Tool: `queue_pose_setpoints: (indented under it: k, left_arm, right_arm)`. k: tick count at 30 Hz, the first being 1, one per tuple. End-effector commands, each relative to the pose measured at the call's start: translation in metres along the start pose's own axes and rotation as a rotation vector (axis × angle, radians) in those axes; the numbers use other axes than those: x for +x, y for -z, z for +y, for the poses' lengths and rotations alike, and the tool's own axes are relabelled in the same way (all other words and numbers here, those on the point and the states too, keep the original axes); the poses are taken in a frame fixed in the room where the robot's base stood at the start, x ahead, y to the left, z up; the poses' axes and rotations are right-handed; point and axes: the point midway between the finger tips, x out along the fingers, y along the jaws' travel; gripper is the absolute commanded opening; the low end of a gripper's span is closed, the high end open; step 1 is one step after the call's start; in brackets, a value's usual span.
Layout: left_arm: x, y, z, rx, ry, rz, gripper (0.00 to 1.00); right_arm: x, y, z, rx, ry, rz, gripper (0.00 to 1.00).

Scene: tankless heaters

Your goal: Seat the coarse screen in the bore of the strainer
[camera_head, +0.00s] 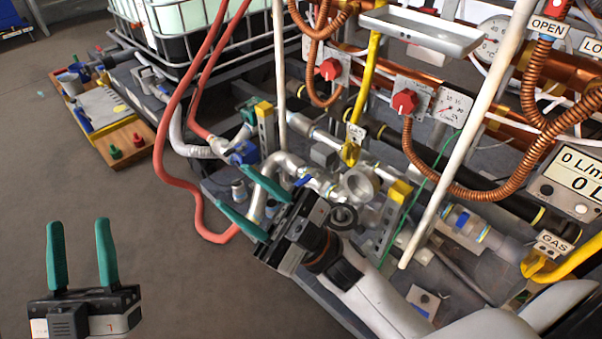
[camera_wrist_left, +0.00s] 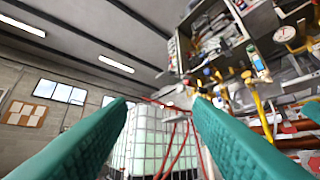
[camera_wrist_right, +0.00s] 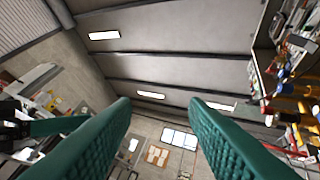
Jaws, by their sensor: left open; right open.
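A silver fitting with a round open mouth (camera_head: 360,185), which looks like the strainer, sits in the pipework just beyond my right wrist in the head view. I cannot make out the coarse screen for certain in any view. My left gripper (camera_head: 79,222) is open and empty over bare floor at the lower left, fingers pointing up.
A wooden tray (camera_head: 140,156) with small parts lies on the far left. A caged tank (camera_head: 185,40) stands behind.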

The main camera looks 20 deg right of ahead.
Motion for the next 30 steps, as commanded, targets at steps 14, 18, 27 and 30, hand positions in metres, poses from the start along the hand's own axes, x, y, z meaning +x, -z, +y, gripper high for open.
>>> queue_pose_setpoints:
  k: [14,18,27,30]
  left_arm:
    - [0.000,0.000,0.000,-0.001,0.000,0.000,0.46]
    - [0.000,0.000,0.000,-0.001,0.000,0.000,0.46]
    - [0.003,0.012,-0.001,-0.002,0.001,0.049,0.46]
    - [0.006,0.045,0.001,0.002,-0.001,0.172,0.46]
  right_arm:
    - [-0.043,-0.008,-0.062,0.014,0.484,0.268,0.40]
    - [-0.043,-0.008,-0.061,0.014,0.482,0.267,0.40]
    - [-0.042,0.003,-0.062,0.024,0.481,0.310,0.40]
    - [-0.049,0.036,-0.062,0.051,0.482,0.433,0.40]
